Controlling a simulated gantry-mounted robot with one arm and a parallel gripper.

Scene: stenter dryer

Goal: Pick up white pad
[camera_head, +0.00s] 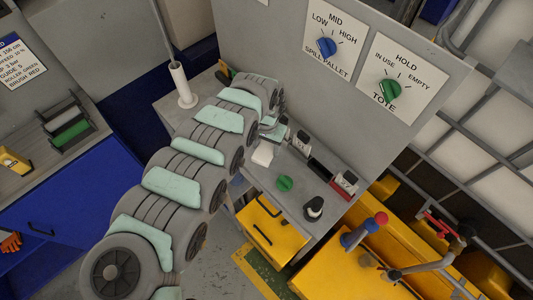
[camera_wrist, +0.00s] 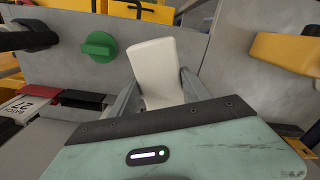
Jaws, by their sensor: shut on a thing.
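The white pad (camera_wrist: 155,70) is a pale block in the middle of the wrist view, standing out between the two fingers of my gripper (camera_wrist: 158,88). The fingers lie along its left and right sides, and my gripper is shut on it. Its lower end is hidden behind the dark edge of the gripper body. In the head view the white pad (camera_head: 263,154) shows as a small white block at the left edge of the grey bench top, beside the end of my arm. My gripper is mostly hidden there by my arm. I cannot tell if the pad touches the bench.
A green knob (camera_head: 284,183) lies on the grey bench (camera_head: 296,207). A black item (camera_head: 313,208) and a red-and-white block (camera_head: 344,183) stand near its right side. A white paper-roll holder (camera_head: 183,85) stands at the back left. Yellow drawers (camera_head: 268,228) are below.

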